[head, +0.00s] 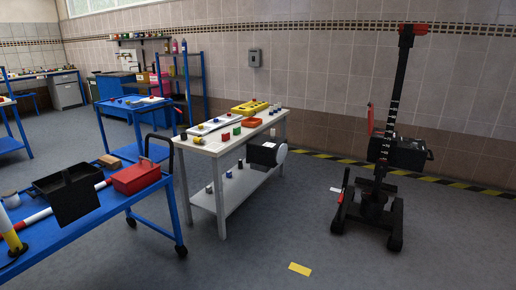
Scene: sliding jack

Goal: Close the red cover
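The tall black jack (393,100) stands on the floor at the right, on a dark base with legs. A narrow red piece (370,119) stands upright to the left of its post and looks like a raised cover; I cannot be sure that it is the red cover. A black box (407,153) is on the post at mid height, beside and below the red piece. Another red part (415,29) is at the top of the post. A red and white handle (343,187) is low at the left. Neither of my grippers shows in this view.
A white table (205,145) with small parts stands left of the jack, with open floor (320,210) between them. A blue cart (150,195) carrying a red box (135,178) and a black tray-like object (72,200) is at the near left. A tiled wall is behind.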

